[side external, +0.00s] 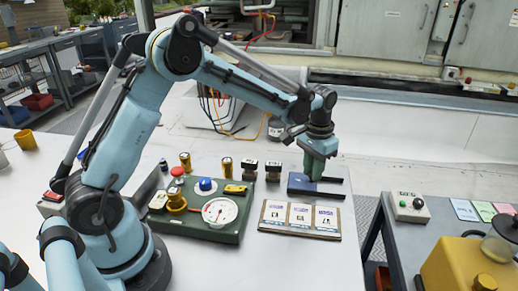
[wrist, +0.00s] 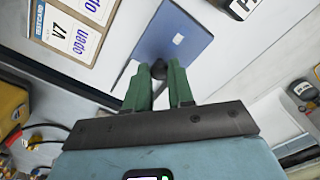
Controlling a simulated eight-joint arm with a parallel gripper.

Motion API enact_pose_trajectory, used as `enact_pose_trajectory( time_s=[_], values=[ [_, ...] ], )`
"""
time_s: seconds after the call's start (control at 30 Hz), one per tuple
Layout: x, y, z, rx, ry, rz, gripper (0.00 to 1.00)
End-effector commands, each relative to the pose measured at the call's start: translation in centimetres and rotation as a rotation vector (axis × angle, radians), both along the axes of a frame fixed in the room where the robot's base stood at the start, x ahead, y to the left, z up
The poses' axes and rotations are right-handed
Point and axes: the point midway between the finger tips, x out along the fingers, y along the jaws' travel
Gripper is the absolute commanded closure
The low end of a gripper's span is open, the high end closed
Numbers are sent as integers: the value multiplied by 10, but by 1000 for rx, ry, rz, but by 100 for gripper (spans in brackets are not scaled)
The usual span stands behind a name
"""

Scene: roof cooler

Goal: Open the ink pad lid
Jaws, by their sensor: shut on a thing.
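The ink pad (side external: 300,187) is a flat dark blue case on the white table, to the right of the green instrument box. Its blue lid (wrist: 190,35), with a small pale square mark, fills the upper middle of the wrist view. My gripper (side external: 313,176) points down over the pad, its green fingers at the lid. In the wrist view the fingertips (wrist: 159,76) are shut on a small dark knob (wrist: 159,68) at the lid's near edge. The lid's exact tilt and the pad inside are not clear.
A board with three cards (side external: 300,219) lies just in front of the pad. Two dark stamps (side external: 262,172) stand to its left. The green instrument box (side external: 202,220) with a dial is further left.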

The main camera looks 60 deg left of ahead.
Motion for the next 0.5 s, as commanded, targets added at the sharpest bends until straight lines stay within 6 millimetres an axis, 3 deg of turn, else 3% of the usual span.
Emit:
enact_pose_trajectory(
  time_s=[0.3,0.5],
  values=[
    [40,-38,0,2,-2,-2,100],
    [50,-48,0,2,-3,0,100]
  ],
)
